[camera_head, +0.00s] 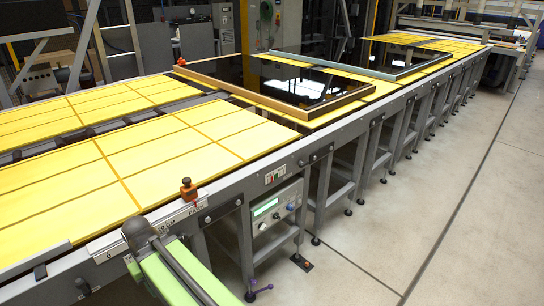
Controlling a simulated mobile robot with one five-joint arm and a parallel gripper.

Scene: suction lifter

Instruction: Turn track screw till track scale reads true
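A pale strip with dark marks (178,216) runs along the near rail of the long table. It may be the track scale, but its marks are too small to read. An orange knob (188,190) stands upright on the rail just above this strip. A small purple winged handle (261,290) sits low by a table foot at the bottom. I cannot tell which of these, if either, is the track screw. No gripper fingers show in this view, so where my gripper is relative to these things cannot be seen.
The long table has yellow panels (150,155) and grey legs. Dark glass panes in frames (210,76) lie on its far part. A control box with a green display (266,207) hangs under the near rail. The grey floor (470,230) at the right is clear.

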